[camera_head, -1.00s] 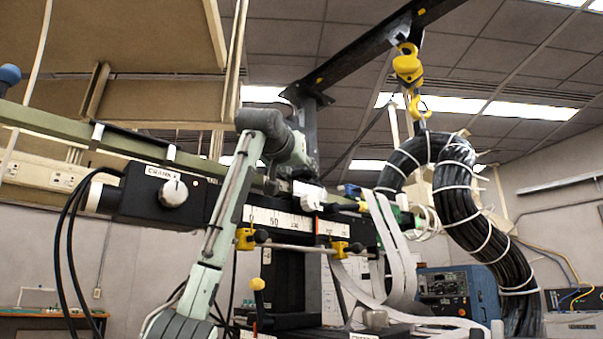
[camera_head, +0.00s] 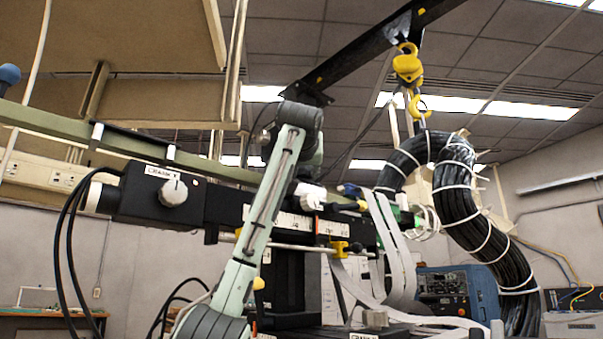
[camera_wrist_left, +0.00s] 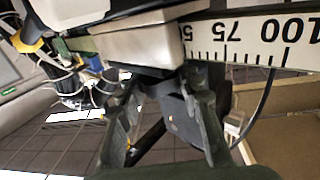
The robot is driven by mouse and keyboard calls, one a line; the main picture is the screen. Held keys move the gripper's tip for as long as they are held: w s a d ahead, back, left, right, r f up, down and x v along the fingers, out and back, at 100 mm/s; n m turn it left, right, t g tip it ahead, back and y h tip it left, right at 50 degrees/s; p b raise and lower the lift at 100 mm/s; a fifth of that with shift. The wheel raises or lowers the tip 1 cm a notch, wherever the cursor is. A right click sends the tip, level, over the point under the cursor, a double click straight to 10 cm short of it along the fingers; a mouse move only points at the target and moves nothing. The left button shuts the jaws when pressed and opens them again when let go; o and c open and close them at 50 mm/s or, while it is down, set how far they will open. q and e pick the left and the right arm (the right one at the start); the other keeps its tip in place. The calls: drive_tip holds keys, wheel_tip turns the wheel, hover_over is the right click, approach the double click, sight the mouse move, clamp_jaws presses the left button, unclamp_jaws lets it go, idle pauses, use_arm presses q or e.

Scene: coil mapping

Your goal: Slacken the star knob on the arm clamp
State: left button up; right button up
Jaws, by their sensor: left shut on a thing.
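My left gripper (camera_head: 311,174) is above the pale arm clamp block (camera_head: 308,193) on the black scaled rail (camera_head: 203,203). In the head view my own forearm hides most of the gripper and the knob. In the left wrist view, which is upside down, the gripper (camera_wrist_left: 160,82) has its two fingertips on either side of a dark part, the star knob (camera_wrist_left: 155,71), against the silvery clamp block (camera_wrist_left: 140,46). It is shut on this knob, whose star shape is not clear. My right gripper is not in view.
White ribbon cables (camera_head: 390,245) hang right of the clamp. A yellow hook (camera_head: 417,104) holds a thick black cable bundle (camera_head: 458,195). A blue instrument (camera_head: 443,290) stands behind.

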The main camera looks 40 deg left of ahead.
use_arm(q)
drive_tip(key=o, duration=0.9)
drive_tip(key=shift+d, duration=0.1)
drive_tip(key=v, duration=1.2)
